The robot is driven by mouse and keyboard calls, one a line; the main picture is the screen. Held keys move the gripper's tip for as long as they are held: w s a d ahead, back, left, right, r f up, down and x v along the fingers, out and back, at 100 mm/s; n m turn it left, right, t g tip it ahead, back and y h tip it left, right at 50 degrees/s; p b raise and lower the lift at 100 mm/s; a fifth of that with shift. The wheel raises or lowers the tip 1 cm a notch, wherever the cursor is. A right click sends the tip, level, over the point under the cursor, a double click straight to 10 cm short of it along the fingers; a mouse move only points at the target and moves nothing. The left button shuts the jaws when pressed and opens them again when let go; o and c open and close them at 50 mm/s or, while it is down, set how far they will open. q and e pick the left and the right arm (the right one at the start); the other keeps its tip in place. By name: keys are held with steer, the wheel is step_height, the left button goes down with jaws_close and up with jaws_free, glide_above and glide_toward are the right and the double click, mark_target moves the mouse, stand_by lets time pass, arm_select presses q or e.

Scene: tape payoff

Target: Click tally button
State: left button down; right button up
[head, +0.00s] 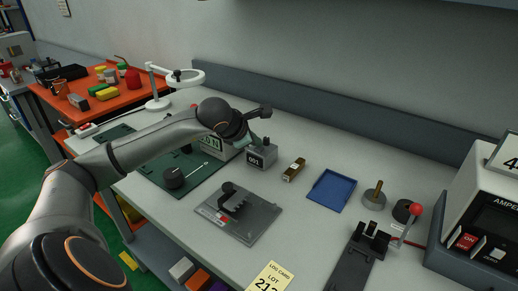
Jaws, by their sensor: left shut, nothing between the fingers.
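The tally counter (261,157) is a small grey box on the light bench, with a dark display reading what looks like 001. My left gripper (250,139) is shut and empty. It hangs just above the top of the tally counter, at its left side. The tally button itself is hidden or too small to make out behind the fingers. I cannot tell whether the fingertips touch the counter. My right gripper does not show.
A green board with a black knob (174,177) lies left of the counter. A brass block (294,170), a blue tray (332,190) and a grey plate with a black fixture (263,221) lie nearby. A red-knobbed lever (415,210) and a meter box (485,215) stand right.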

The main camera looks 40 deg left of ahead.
arm_select(q)
steer(key=shift+f, duration=0.3)
stand_by(0.5)
steer(key=shift+r, duration=0.95)
steer(key=shift+r+p, duration=0.1)
steer(key=shift+p, duration=0.25)
step_height(320, 180, up, 5)
steer(key=p, duration=0.3)
stand_by(0.5)
